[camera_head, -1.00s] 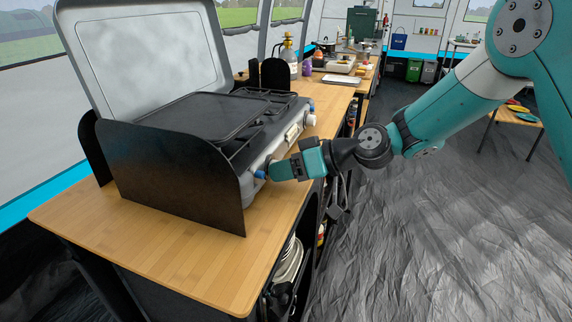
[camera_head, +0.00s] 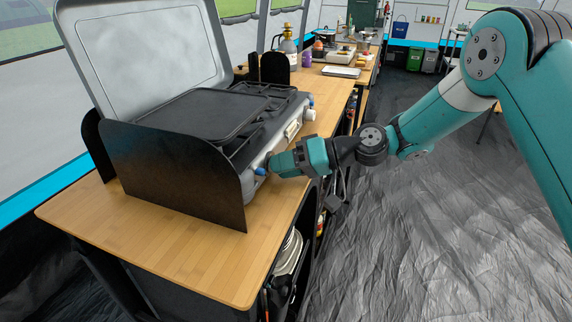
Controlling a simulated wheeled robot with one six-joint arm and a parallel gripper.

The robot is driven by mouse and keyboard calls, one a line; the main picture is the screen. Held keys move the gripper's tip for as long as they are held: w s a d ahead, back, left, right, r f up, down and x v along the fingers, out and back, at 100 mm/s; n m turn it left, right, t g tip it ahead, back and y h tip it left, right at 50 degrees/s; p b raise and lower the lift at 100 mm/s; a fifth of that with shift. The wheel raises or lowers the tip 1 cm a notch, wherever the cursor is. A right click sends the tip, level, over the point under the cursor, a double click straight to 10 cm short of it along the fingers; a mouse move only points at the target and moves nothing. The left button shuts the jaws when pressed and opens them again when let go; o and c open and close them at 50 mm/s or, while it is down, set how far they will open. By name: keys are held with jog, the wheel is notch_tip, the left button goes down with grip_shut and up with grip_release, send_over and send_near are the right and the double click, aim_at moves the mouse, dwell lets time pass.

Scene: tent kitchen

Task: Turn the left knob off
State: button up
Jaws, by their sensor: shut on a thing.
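The grey camping stove (camera_head: 282,137) stands on the wooden counter with its lid raised. Its left knob (camera_head: 261,171) is a small blue piece at the near end of the front panel, beside the black wind shield. My gripper (camera_head: 270,165) reaches in from the right, at the knob, and is shut on it. The fingers hide part of the knob, so its exact angle cannot be read.
The black wind shield (camera_head: 175,175) stands close to the left of my gripper. The bamboo counter (camera_head: 190,245) is bare in front of the stove. The grey floor at right is open.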

jog(key=shift+a+f, duration=0.1)
jog(key=o, duration=0.6)
jog(key=v, duration=1.7)
jog(key=shift+b, duration=0.35)
